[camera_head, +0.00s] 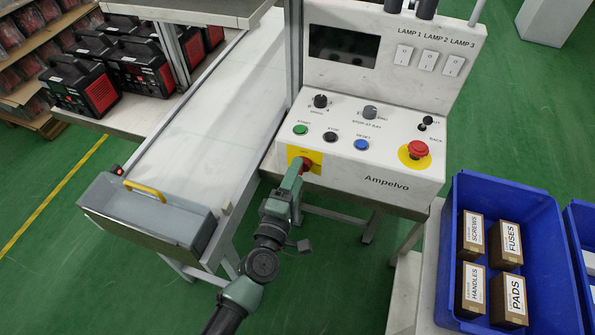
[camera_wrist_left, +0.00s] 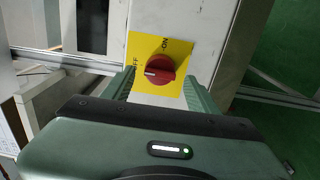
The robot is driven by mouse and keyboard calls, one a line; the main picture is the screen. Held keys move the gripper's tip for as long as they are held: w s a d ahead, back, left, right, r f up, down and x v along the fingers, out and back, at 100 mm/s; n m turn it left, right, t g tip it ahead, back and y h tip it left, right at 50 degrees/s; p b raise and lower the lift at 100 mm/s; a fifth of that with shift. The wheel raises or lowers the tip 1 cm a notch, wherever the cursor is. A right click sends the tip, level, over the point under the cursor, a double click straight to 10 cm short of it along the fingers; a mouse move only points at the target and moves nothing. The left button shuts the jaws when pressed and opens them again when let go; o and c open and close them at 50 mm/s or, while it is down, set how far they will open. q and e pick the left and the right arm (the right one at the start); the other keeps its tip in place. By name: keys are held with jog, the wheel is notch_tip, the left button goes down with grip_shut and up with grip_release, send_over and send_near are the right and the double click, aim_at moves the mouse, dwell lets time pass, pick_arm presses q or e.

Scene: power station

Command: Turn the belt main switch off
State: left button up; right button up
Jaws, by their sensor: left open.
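The belt main switch is a red rotary knob (camera_wrist_left: 160,68) on a yellow plate (camera_wrist_left: 183,52) on the panel's front face. In the wrist view its white mark points left, toward the OFF label; the ON label is above the knob. In the head view the knob (camera_head: 306,163) shows beside my gripper tip, on the yellow plate (camera_head: 316,157). My left gripper (camera_wrist_left: 159,76) is open, with one finger on each side of the knob. Whether the fingers touch it I cannot tell. The gripper also shows in the head view (camera_head: 295,178). My right gripper is not in view.
The control panel (camera_head: 372,180) carries buttons, knobs, a screen and a red emergency stop (camera_head: 418,148). A conveyor belt (camera_head: 190,130) with a grey bin (camera_head: 147,210) is on the left. A blue crate (camera_head: 462,187) with labelled boxes stands right.

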pick_arm(q)
jog(key=v, duration=0.6)
jog(key=shift+b, duration=0.3)
jog(key=shift+s+f, duration=0.1)
jog(key=s+a+f+m+g+y, duration=0.1)
jog(key=s+a+f+m+g, duration=0.2)
jog(key=f, duration=0.8)
jog(key=s+a+f+m+g, duration=0.2)
jog(key=s+f+m, duration=0.25)
jog(key=f, duration=0.55)
jog(key=s+a+f+m+g+y, duration=0.1)
jog(key=s+a+f+m+g, duration=0.2)
jog(key=f, duration=0.8)
jog(key=s+a+f+m+g+y, duration=0.1)
jog(key=s+a+f, duration=0.3)
jog(key=s, duration=0.5)
jog(key=s+a+f+m+g+y, duration=0.1)
jog(key=s+a+f+m+g, duration=0.2)
jog(key=s+f, duration=0.4)
jog(key=s+a+f+m+g+y, duration=0.1)
jog(key=s+a+f+g, duration=0.3)
jog(key=s, duration=0.7)
jog(key=shift+s+a+f+m+y, duration=0.3)
jog(key=shift+s+a+f+m, duration=0.05)
jog(key=shift+a+f+m, duration=0.55)
jog(key=shift+w, duration=0.1)
